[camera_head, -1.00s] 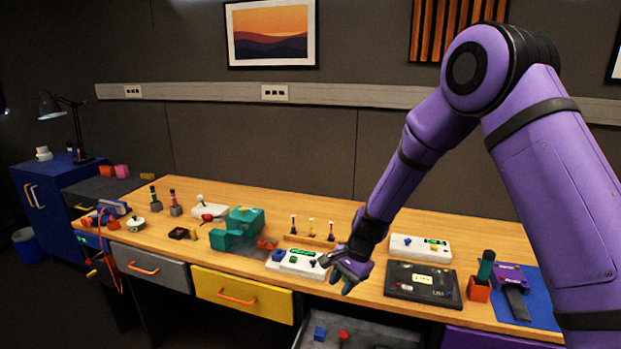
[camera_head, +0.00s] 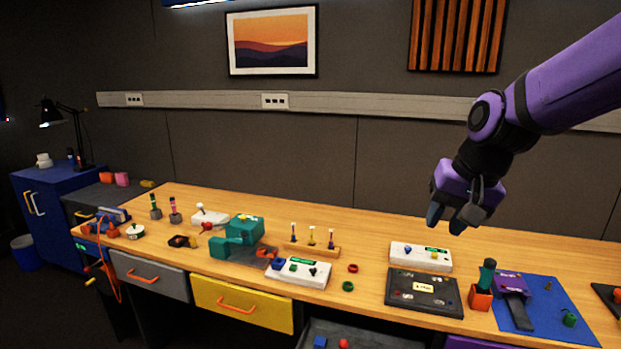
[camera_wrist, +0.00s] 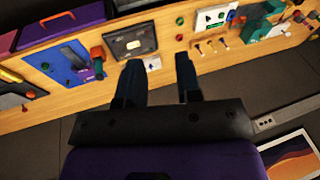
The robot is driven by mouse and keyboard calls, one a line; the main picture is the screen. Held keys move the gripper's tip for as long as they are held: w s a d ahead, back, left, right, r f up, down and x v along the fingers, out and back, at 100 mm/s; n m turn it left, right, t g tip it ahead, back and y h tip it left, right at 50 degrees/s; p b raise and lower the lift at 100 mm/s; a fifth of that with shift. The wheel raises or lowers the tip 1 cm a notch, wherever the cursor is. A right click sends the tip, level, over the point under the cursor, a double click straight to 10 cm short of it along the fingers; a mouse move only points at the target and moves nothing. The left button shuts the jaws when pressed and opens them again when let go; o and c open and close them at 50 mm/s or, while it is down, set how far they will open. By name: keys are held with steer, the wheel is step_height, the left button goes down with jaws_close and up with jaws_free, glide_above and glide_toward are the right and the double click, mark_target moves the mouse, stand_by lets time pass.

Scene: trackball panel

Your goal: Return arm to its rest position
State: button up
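My purple arm reaches in from the right side of the head view. My gripper (camera_head: 453,222) hangs in the air above the right half of the workbench, behind and above the white panel with a green display (camera_head: 420,256). Its two dark fingers stand apart with nothing between them, which also shows in the wrist view (camera_wrist: 158,72). A second white panel (camera_head: 298,271) sits at the bench's front edge, left of my gripper and apart from it. A black panel with a small label (camera_head: 424,291) lies below my gripper in the picture.
The wooden bench (camera_head: 372,240) holds a teal vise (camera_head: 238,236), a rack of small drivers (camera_head: 312,247), a blue mat (camera_head: 560,318) and an orange holder (camera_head: 480,297). Red and green rings (camera_head: 348,286) lie near the front edge. An open drawer (camera_head: 375,334) juts out below. The air around my gripper is clear.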

steer(key=s+d+r+n+t+h, duration=0.1)
steer(key=s+d, duration=0.3)
steer(key=s, duration=0.4)
steer(key=s+d+r+n+t+h, duration=0.1)
steer(key=s+d+r, duration=0.2)
steer(key=s, duration=0.6)
steer(key=shift+s+d+r+n, duration=0.15)
steer(key=shift+d+r+n, duration=0.25)
steer(key=shift+r, duration=0.1)
